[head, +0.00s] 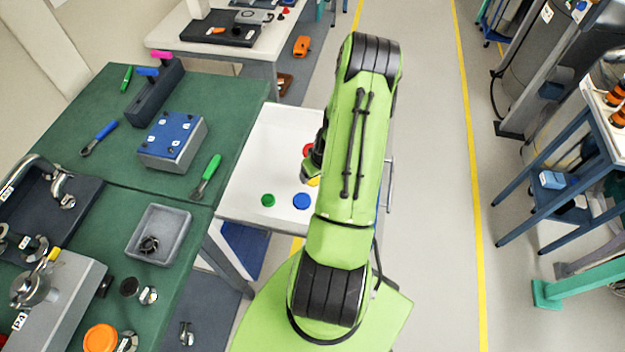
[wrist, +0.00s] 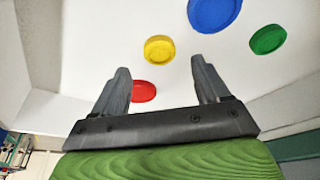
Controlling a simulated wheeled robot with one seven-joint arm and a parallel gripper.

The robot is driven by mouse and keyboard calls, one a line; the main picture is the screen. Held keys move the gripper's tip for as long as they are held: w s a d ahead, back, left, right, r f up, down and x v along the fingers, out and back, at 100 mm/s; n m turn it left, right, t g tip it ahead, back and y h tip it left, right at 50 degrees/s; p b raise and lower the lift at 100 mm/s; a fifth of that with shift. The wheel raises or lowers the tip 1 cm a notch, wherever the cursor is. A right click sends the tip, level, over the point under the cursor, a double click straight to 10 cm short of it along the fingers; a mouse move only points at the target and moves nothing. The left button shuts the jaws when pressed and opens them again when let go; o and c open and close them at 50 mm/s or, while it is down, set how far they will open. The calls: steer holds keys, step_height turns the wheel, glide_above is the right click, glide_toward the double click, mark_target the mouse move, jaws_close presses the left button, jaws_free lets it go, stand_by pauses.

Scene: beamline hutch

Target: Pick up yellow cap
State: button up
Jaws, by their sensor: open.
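The yellow cap (wrist: 159,48) lies on the white surface in the wrist view, ahead of my gripper and roughly between the lines of its two fingers. In the head view only a sliver of the yellow cap (head: 313,182) shows beside my arm. My gripper (wrist: 165,78) is open and empty, its dark fingers apart, and it does not touch the cap. In the head view my arm hides most of the gripper.
A red cap (wrist: 143,91) lies close by the left finger. A blue cap (wrist: 214,13) and a green cap (wrist: 268,39) lie to the right. The white table (head: 245,190) stands beside a green workbench (head: 190,90) holding tools.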

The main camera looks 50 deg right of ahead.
mark_target(314, 180)
steer(key=x, duration=0.4)
steer(key=shift+f, duration=0.15)
steer(key=c, duration=1.1)
steer(key=shift+r, duration=0.2)
step_height(314, 180, up, 10)
steer(key=shift+p, duration=0.4)
